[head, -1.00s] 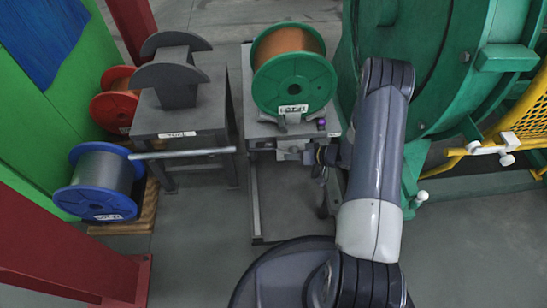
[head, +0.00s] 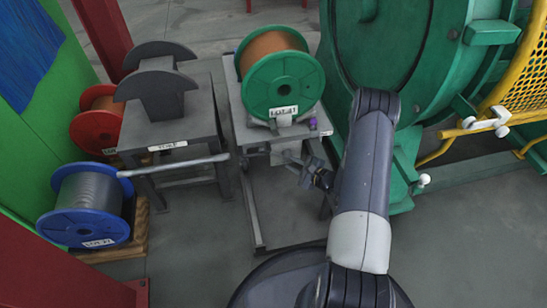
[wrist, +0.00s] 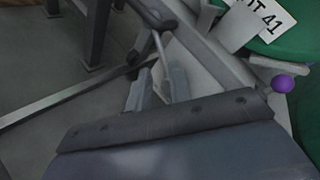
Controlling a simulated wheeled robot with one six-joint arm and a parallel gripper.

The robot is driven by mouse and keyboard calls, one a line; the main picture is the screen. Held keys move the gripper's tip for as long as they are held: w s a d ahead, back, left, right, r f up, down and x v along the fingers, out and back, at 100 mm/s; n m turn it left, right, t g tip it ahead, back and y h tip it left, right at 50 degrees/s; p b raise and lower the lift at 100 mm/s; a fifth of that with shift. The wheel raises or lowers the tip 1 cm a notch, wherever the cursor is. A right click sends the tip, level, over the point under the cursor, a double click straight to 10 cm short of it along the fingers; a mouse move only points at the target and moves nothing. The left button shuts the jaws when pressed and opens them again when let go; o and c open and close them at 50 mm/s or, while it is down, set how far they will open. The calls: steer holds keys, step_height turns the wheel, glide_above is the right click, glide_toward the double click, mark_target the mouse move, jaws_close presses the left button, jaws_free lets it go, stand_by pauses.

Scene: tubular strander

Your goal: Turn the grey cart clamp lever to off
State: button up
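The grey cart (head: 233,108) carries a green-flanged spool (head: 268,95) of copper wire. A small purple knob (head: 312,123) sits at its front right corner, below the spool; it also shows in the wrist view (wrist: 282,83). A thin metal rod (wrist: 160,48) with a dark rounded end (wrist: 167,24) is in line with the gap between my fingers in the wrist view. I cannot tell which of these is the clamp lever, or its setting. My gripper (head: 294,162) is in front of the cart; in the wrist view its fingers (wrist: 157,88) stand apart with nothing visibly clasped.
A dark stand (head: 170,130) with a cradle and a projecting bar is left of the cart. A large green machine (head: 410,60) and yellow guard (head: 520,85) close off the right. Floor in front is clear.

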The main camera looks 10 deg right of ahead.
mark_target(274, 154)
steer(key=b+x, duration=0.3)
steer(key=x, duration=0.6)
steer(key=shift+w+a, duration=0.25)
jaws_close()
